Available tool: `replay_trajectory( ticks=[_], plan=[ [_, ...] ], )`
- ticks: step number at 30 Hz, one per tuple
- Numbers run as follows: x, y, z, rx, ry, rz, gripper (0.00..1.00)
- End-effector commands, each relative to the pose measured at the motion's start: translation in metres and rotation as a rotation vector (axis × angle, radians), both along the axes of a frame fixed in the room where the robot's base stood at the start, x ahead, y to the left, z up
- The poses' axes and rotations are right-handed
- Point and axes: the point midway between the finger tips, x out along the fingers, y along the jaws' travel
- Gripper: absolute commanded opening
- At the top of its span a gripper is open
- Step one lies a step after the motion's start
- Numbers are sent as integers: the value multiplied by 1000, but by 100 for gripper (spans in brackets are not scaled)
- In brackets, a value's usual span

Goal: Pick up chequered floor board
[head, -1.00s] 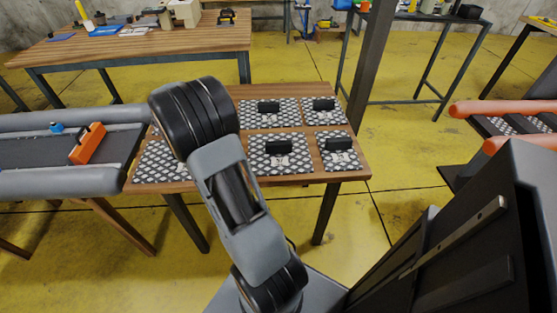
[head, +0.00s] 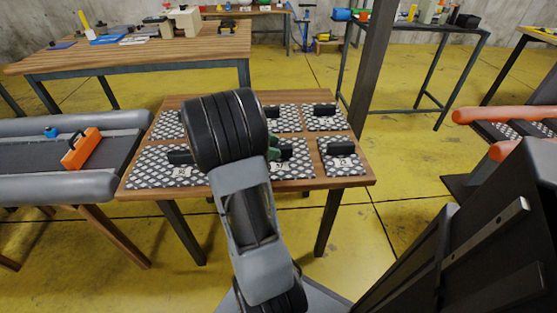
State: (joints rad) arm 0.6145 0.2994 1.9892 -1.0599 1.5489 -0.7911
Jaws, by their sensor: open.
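Several black-and-white chequered floor boards lie flat on a small wooden table, each visible one with a black block on top. They include a front left board (head: 150,170), a back left board (head: 168,126), a front middle board (head: 298,168), a back middle board (head: 288,122), a back right board (head: 325,124) and a front right board (head: 343,168). My arm hides parts of the left and middle boards. My gripper (head: 273,148) is mostly hidden behind my arm; a small green part shows near the front middle board's block. No board looks lifted.
The small wooden table (head: 227,195) stands in front of me. A grey inflatable boat (head: 60,188) with an orange box (head: 81,148) is at its left. A dark post (head: 368,60) rises behind its right side. An orange-tubed boat (head: 490,115) is at right.

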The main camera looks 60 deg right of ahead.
Motion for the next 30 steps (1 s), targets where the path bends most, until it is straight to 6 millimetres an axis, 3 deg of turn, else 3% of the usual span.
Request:
replay_trajectory(
  ticks=[11,27,30],
  plan=[
    [-8,-5,-4,0,0,1,55],
    [-7,-5,-4,0,0,1,5],
    [-7,-5,-4,0,0,1,0]
  ],
)
